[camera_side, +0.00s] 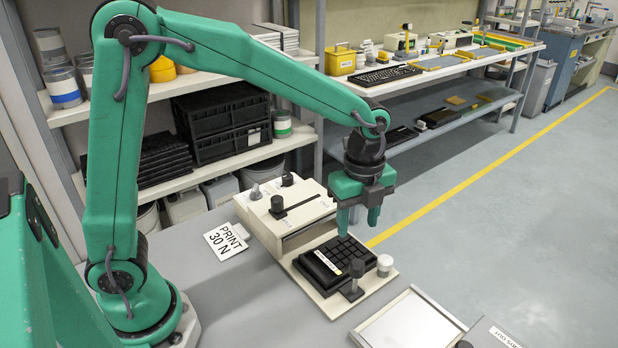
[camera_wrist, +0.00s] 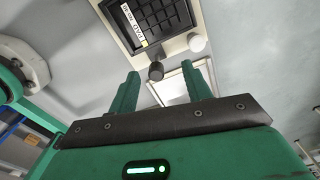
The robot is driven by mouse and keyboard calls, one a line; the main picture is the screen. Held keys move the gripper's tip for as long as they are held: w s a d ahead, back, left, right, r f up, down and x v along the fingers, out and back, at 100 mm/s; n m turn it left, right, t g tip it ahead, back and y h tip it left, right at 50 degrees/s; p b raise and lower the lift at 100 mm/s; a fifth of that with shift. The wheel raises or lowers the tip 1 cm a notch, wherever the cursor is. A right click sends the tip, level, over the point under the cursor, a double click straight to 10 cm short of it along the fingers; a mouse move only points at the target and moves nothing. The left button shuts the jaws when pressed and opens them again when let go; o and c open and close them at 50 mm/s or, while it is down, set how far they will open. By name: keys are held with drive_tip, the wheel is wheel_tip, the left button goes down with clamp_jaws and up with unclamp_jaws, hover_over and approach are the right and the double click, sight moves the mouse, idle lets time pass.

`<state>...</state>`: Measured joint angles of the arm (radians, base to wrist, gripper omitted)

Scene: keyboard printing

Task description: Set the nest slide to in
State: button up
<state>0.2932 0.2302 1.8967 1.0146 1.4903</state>
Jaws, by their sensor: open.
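The cream nest plate (camera_side: 325,306) holds a black keypad (camera_side: 335,257) with a pale label strip. At its front right edge stand a dark knob (camera_side: 357,268) and a white round knob (camera_side: 385,265). The wrist view also shows the keypad (camera_wrist: 150,15), the dark knob (camera_wrist: 156,71) and the white knob (camera_wrist: 196,42). I cannot tell for certain which part is the nest slide or its setting. My gripper (camera_side: 358,216) points down above the back of the keypad, open and empty. In the wrist view its fingers (camera_wrist: 160,72) stand apart, with the dark knob showing between them.
A cream printing unit (camera_side: 290,205) with a dark knob in a slot adjoins the nest plate. A "PRINT 30 N" card (camera_side: 227,241) lies left of it. A pale framed tray (camera_side: 410,325) lies in front, with a grey box (camera_side: 490,335) beside it. Shelves stand behind.

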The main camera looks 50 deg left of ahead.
sight(357, 262)
drive_tip(key=s+d+m, duration=0.2)
drive_tip(key=d+m, duration=0.1)
drive_tip(key=shift+s+d, duration=0.1)
drive_tip(key=shift+s, duration=0.1)
drive_tip(key=shift+f, duration=0.2)
drive_tip(key=shift+f, duration=3.75)
clamp_jaws()
